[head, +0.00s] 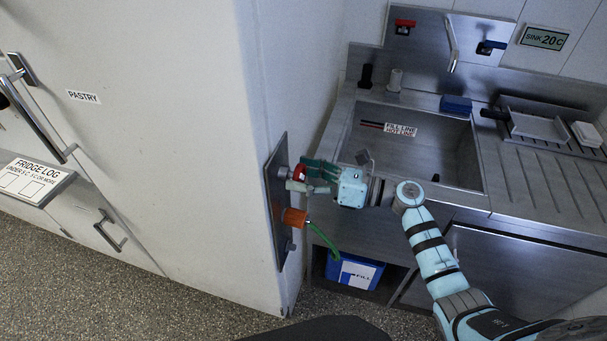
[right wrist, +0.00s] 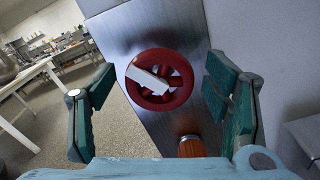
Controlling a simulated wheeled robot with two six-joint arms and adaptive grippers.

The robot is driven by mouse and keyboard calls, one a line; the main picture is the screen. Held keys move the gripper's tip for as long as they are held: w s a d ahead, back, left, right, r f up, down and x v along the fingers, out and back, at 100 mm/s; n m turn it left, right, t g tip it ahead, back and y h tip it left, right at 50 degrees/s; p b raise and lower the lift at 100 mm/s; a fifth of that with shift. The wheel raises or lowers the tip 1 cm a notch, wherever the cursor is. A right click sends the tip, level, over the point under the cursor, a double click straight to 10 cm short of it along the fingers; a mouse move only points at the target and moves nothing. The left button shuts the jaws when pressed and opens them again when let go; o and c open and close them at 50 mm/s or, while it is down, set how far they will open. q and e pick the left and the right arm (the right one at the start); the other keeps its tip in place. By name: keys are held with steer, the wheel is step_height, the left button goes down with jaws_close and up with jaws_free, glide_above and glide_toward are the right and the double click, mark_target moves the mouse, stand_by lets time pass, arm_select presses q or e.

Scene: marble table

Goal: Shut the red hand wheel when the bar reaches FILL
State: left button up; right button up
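The red hand wheel (head: 299,173) sits on a steel panel on the side of the white cabinet. In the right wrist view the wheel (right wrist: 183,80) shows face on, with a pale bar across its hub. My right gripper (head: 310,177) is open at the wheel, its green-padded fingers apart on either side of the rim in the wrist view; I cannot tell whether they touch it. A blue container (head: 335,268) stands low under the sink, with a white label marked FILL (head: 358,275). I cannot make out its level bar clearly. My left gripper is not in view.
An orange fitting (head: 294,217) is below the wheel, with a green hose (head: 325,241) running to the container. The steel sink (head: 440,157) is behind my right arm. The white cabinet (head: 170,130) stands left, above open speckled floor (head: 150,305).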

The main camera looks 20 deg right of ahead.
steer(key=c, duration=1.1)
steer(key=shift+m, duration=0.3)
steer(key=m+p, duration=0.1)
steer(key=m, duration=0.2)
steer(key=shift+p, duration=0.4)
steer(key=shift+m+p, duration=0.7)
steer(key=shift+m, duration=1.2)
steer(key=o, duration=1.2)
